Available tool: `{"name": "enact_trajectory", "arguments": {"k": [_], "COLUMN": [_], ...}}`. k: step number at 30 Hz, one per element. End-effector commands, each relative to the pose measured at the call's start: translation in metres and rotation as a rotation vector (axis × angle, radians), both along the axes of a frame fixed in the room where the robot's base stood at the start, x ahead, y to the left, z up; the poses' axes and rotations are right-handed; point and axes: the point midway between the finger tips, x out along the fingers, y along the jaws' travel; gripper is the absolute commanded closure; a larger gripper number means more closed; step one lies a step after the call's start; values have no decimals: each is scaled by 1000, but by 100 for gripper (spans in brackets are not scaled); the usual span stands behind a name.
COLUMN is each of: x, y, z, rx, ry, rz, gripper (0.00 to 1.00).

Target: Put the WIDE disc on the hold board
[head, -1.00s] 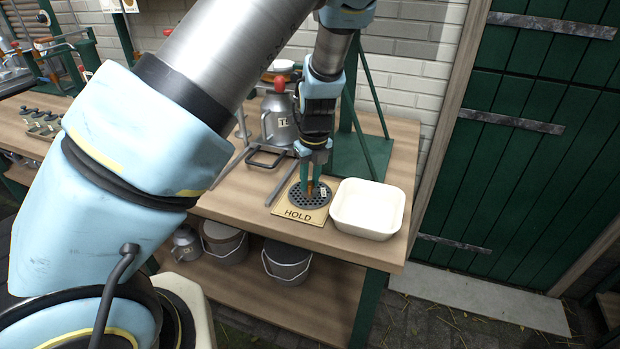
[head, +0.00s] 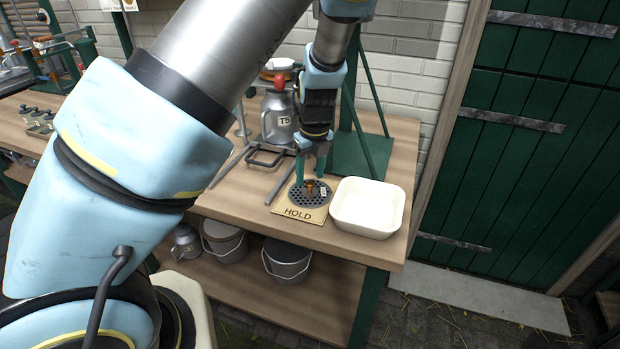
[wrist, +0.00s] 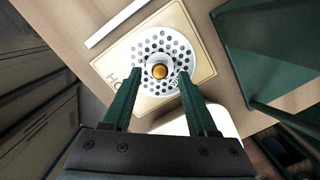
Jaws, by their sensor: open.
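The hold board (head: 284,212) is a tan square marked HOLD on the bench top, also in the wrist view (wrist: 205,66). A round perforated disc (head: 297,199) with a small brass knob lies flat on it, inside its edges; the disc also shows in the wrist view (wrist: 148,47), with a small label partly hidden by a finger. My gripper (head: 314,180) is just above the disc. In the wrist view its green fingers (wrist: 155,85) are spread wide on either side, with the knob (wrist: 160,71) between and beyond them, untouched.
A white tray (head: 367,229) stands right of the board, close to it. A metal can marked T5 (head: 279,120) and a green upright frame (head: 366,158) stand behind. A grey bar (head: 281,184) lies left of the board. Buckets (head: 287,262) sit on the lower shelf.

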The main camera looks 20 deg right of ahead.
Motion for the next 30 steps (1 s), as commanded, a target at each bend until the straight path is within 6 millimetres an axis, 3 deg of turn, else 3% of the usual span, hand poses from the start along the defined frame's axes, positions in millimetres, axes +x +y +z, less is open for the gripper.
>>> {"name": "enact_trajectory", "arguments": {"k": [9,15,25,30], "x": [-9,-11,-11,8], "y": [-3,-3,-2,0], "z": [67,94,101,100], "rx": [-4,-3,-17,-188], "ry": [-3,-1,2,10], "rz": [-1,0,17,196], "gripper": [42,42,42,42]}}
